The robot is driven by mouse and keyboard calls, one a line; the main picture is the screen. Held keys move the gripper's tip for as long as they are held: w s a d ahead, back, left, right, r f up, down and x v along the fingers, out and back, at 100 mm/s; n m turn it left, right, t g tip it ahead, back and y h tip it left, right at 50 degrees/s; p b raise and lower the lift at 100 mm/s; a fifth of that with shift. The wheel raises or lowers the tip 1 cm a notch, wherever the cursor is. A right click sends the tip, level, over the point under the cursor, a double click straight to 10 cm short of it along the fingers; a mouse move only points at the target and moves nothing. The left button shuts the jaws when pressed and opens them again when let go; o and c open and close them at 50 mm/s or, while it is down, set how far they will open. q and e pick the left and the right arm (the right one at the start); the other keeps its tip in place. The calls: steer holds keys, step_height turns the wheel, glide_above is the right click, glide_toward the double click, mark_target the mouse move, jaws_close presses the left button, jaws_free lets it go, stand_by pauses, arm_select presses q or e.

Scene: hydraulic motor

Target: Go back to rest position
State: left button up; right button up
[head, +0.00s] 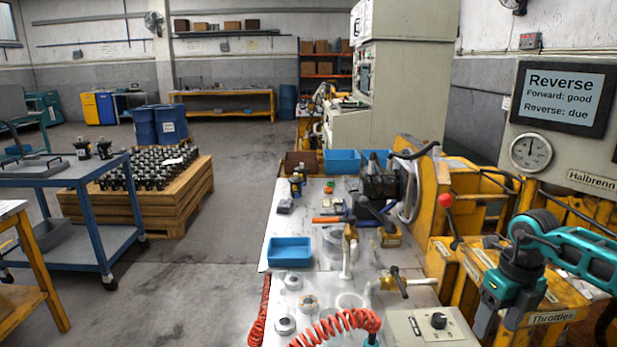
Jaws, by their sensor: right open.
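My right arm, teal and dark, comes in from the right edge. My right gripper (500,316) points down, open, with nothing seen between its fingers. It is in front of the yellow housing with the "Throttles" label (553,318); whether it touches anything there I cannot tell. A dark motor-like unit (380,182) stands on the bench by the yellow machine frame (428,200). A lever with a red knob (445,201) stands up left of my right arm. The screen (563,97) reads "Reverse", "Forward: good", "Reverse: due". My left gripper does not show.
The bench top (290,222) carries a blue bin (290,252), tools, pipe fittings and a coiled red hose (335,325). A grey control box (430,326) is at the front. A gauge (531,151) hangs below the screen. A blue cart (85,180) and pallet box (165,205) stand left; floor between is clear.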

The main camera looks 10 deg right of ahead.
steer(key=s+a+f+y, duration=0.1)
steer(key=a+f+y, duration=0.3)
steer(key=a, duration=0.7)
steer(key=a+f+y, duration=0.1)
steer(key=a+y, duration=0.4)
steer(key=a, duration=0.7)
steer(key=s+a+r+m+t+y, duration=0.2)
steer(key=a+r+m+t+y, duration=0.2)
steer(key=a+m+t+y, duration=0.45)
steer(key=s+d+f+m+h, duration=0.2)
steer(key=s+f+m+h, duration=0.2)
steer(key=m, duration=0.4)
steer(key=s+d+f+m+t+h, duration=0.1)
steer(key=s+d+f+m+h, duration=0.2)
steer(key=f+m+h, duration=0.3)
steer(key=s+d+f+m+t+h, duration=0.1)
steer(key=s+d+f+m+h, duration=0.2)
steer(key=m, duration=0.9)
step_height(320, 180, down, 4)
steer(key=s+h, duration=0.2)
steer(key=h, duration=0.1)
steer(key=shift+s+d, duration=0.25)
steer(key=shift+s, duration=0.05)
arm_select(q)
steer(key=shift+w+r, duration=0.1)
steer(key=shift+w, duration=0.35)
arm_select(e)
steer(key=shift+c, duration=0.5)
